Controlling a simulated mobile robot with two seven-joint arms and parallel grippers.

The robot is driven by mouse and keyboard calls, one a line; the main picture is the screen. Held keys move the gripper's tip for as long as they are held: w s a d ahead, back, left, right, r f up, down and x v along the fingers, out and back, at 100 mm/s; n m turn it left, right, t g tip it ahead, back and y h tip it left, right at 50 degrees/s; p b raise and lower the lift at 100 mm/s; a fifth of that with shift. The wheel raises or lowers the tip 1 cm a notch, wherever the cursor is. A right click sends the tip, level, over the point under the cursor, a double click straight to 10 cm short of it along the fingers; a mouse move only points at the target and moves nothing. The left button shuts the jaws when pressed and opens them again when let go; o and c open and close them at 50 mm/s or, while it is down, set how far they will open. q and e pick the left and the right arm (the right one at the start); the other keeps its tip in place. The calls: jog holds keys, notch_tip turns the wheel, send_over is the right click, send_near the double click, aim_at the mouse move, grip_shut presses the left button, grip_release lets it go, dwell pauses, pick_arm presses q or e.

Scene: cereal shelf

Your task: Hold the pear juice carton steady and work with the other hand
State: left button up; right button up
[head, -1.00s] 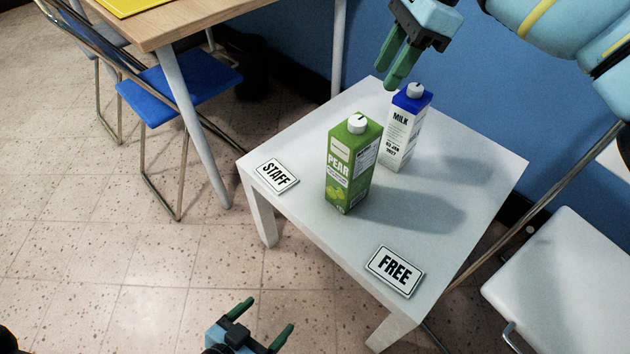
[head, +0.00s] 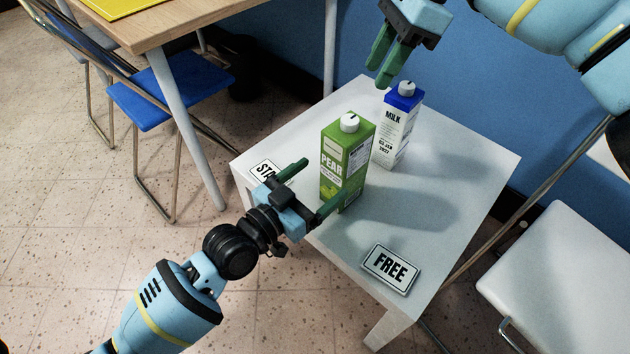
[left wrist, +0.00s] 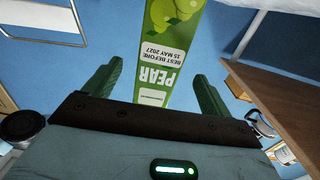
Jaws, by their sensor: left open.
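The green pear juice carton (head: 345,160) stands upright on the white table. My left gripper (head: 311,190) is open at the carton's near left side, one finger to each side of its line; I cannot tell if they touch. In the left wrist view the carton (left wrist: 170,60) shows upside down beyond and between the open fingers (left wrist: 155,90). My right gripper (head: 382,75) hangs above and behind the cartons, its fingers apart and empty. The milk carton (head: 398,125), white with a blue top, stands upright behind the pear carton, below my right gripper.
A STAFF sign (head: 264,170), partly hidden by my left gripper, lies at the table's left edge. A FREE sign (head: 390,269) lies near its front corner. The table's (head: 455,195) right part is clear. A white chair (head: 560,270) stands at right, a blue chair (head: 170,88) at left.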

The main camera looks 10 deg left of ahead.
aim_at(344, 162)
pick_arm(q)
jog(key=shift+w, duration=0.1)
jog(key=shift+x, duration=3.85)
